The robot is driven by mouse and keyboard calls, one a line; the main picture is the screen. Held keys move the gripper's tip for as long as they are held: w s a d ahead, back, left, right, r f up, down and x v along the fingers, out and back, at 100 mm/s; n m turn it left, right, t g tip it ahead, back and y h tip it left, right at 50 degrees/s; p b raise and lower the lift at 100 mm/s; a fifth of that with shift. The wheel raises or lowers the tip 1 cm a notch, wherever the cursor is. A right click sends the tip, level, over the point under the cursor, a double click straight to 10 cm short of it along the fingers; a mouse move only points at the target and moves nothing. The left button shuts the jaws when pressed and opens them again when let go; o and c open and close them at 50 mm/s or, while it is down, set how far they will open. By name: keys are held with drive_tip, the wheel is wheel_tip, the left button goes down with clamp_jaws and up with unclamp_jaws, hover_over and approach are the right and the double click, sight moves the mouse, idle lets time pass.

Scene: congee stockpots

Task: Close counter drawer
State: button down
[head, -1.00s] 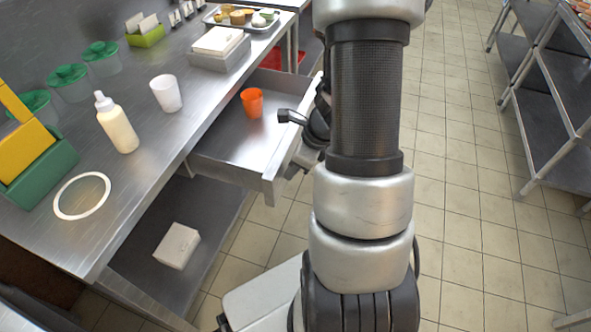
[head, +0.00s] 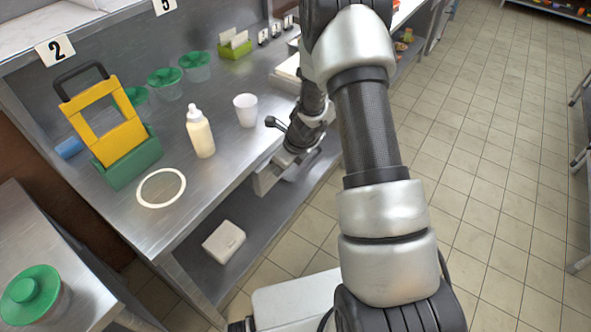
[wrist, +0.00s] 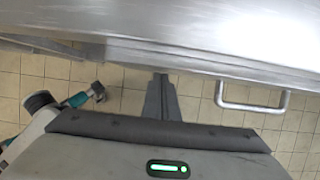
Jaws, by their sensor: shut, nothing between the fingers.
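In the wrist view, a steel bar handle (wrist: 252,107) sticks out below a broad steel surface at the top. My gripper (wrist: 160,82) is shut and empty, left of the handle, with its tips at or close to the steel edge. I cannot tell whether they touch. In the head view the fingertips are hidden.
The steel counter (head: 225,165) holds a white cup (head: 246,110), a squeeze bottle (head: 200,133), a white ring (head: 161,187) and a yellow-green caddy (head: 118,130). A white box (head: 223,241) sits on the lower shelf.

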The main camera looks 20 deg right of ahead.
drive_tip(key=shift+w+a+r+p, duration=0.1)
drive_tip(key=shift+w+a+p, duration=0.3)
drive_tip(key=shift+w+a, duration=0.35)
